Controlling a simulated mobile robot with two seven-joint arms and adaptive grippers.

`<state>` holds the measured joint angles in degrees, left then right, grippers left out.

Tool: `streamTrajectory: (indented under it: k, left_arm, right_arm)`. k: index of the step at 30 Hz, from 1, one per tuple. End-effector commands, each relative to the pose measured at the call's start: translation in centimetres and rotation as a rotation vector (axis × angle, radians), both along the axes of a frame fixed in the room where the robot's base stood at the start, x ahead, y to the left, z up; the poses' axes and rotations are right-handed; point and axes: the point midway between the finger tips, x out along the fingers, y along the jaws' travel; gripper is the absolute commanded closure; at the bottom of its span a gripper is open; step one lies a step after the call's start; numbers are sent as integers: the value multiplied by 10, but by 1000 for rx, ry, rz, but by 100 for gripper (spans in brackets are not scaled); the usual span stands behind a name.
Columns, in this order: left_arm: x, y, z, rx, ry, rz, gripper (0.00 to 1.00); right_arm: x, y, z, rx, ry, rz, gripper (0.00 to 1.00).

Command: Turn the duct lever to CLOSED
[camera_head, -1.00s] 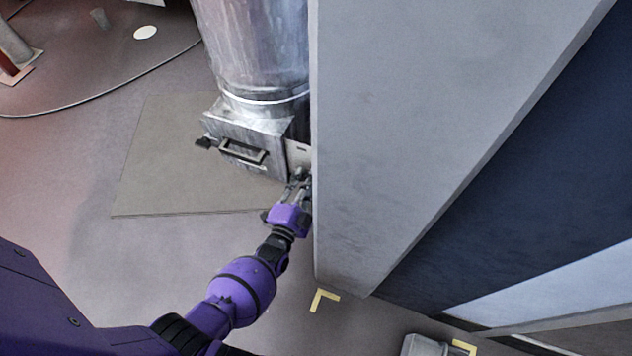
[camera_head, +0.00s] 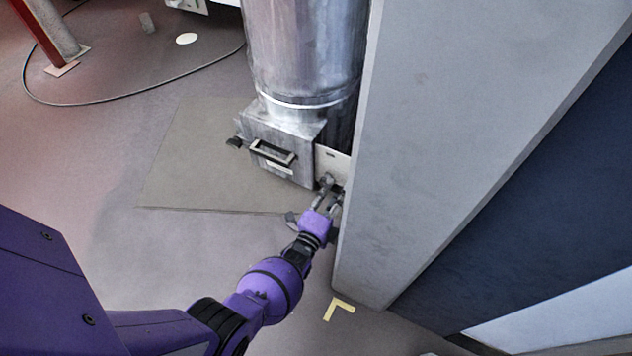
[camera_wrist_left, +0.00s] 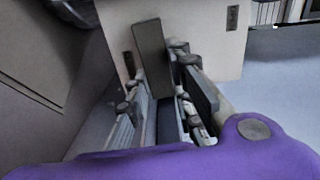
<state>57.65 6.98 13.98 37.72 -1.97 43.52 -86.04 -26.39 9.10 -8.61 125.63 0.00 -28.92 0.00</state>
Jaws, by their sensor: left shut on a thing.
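The metal duct (camera_head: 305,50) comes down into a box-shaped base (camera_head: 285,150) with a pull handle (camera_head: 272,154) on its front. A pale plate (camera_head: 334,163) sits at the right side of the base and also shows in the left wrist view (camera_wrist_left: 190,20). The lever, a grey flat bar (camera_wrist_left: 150,45), stands in front of this plate, tilted slightly. My left gripper (camera_head: 329,190) is at the plate, shut on the lever; its fingers (camera_wrist_left: 160,90) are on either side of the bar. The lever is too small to tell apart in the head view. My right gripper is out of view.
A large grey wall panel (camera_head: 450,120) stands close to the right of my left gripper. A flat mat (camera_head: 185,180) lies under the duct base. A cable (camera_head: 110,102) curves over the floor at upper left. The floor on the left is mostly clear.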

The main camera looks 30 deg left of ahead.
Motion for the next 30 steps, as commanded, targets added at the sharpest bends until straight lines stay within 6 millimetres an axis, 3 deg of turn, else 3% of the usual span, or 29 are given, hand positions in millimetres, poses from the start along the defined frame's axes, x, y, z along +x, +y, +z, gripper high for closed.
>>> streamTrajectory:
  k: [8,23,24,27,30]
  left_arm:
    - [-2,-1,-5,60,2,1,100]
    - [-2,0,-6,72,2,1,100]
    - [-2,0,-6,73,3,1,75]
    - [-2,-1,-5,72,1,1,62]
    - [-1,-1,-4,72,-2,0,59]
  right_arm:
    - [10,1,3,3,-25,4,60]
    - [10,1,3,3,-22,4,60]
    - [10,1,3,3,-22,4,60]
    - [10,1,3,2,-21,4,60]
    - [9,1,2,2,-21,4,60]
